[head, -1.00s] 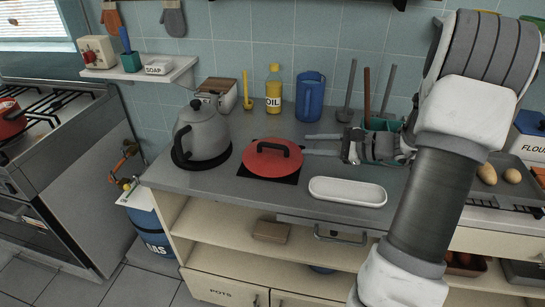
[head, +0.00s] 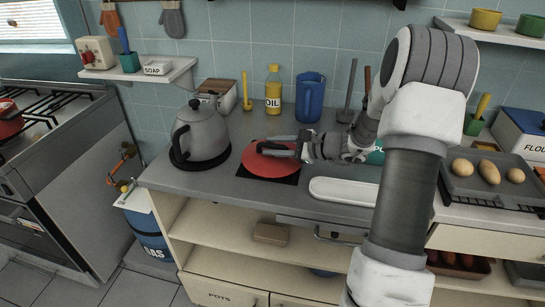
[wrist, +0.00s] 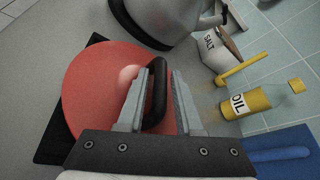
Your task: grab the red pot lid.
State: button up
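The red pot lid (head: 262,164) lies flat on a dark square plate (head: 245,174) on the counter. In the wrist view the lid (wrist: 95,90) fills the left middle, with its black arched handle (wrist: 156,95) standing up. My gripper (head: 283,147) reaches in from the right over the lid. In the wrist view my gripper (wrist: 162,85) is open, with one finger on each side of the handle. A gap shows between the right finger and the handle; whether the left finger touches it I cannot tell.
A grey kettle (head: 201,133) stands just left of the lid. An oil bottle (head: 273,90) and a blue jug (head: 309,98) stand behind. A white oblong dish (head: 343,191) lies at the front right, below my arm.

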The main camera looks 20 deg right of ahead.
grip_shut()
jog(key=shift+r, duration=0.15)
